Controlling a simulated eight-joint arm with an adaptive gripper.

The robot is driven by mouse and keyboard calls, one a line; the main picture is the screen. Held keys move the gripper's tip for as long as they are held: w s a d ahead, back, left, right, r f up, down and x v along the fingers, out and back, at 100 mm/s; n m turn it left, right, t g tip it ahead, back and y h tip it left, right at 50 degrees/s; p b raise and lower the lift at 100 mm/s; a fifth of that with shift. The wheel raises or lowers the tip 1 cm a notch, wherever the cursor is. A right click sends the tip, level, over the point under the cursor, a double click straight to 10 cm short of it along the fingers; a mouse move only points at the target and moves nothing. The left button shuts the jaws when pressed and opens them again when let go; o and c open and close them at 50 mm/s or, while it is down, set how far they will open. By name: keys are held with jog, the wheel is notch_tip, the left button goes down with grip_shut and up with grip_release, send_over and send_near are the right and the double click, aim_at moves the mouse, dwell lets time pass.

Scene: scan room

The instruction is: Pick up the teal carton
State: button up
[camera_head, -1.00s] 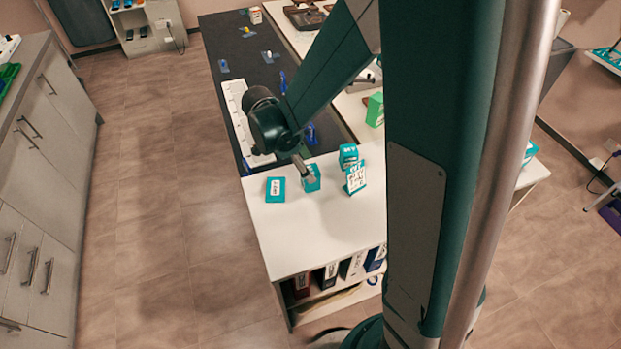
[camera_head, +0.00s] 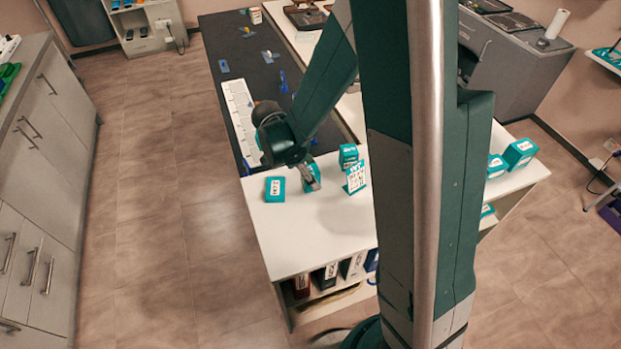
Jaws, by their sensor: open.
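Several teal cartons stand on the white tabletop; I cannot tell which one the task means. One carton (camera_head: 275,189) lies at the left near the table's edge. Another carton (camera_head: 308,186) is at my gripper (camera_head: 312,184), partly hidden behind it. A third carton (camera_head: 348,155) stands just behind and to the right, with a white-labelled teal carton (camera_head: 356,178) in front of it. My gripper is open and points down at the partly hidden carton; whether the fingers touch it is too small to tell.
More teal cartons (camera_head: 519,153) stand on the right part of the white table (camera_head: 300,237), beyond my column. The table's front is clear. Binders (camera_head: 327,274) fill the shelf below.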

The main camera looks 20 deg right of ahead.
dwell(0.5)
jog(key=c, duration=1)
jog(key=shift+o, duration=0.2)
jog(key=shift+r, duration=5)
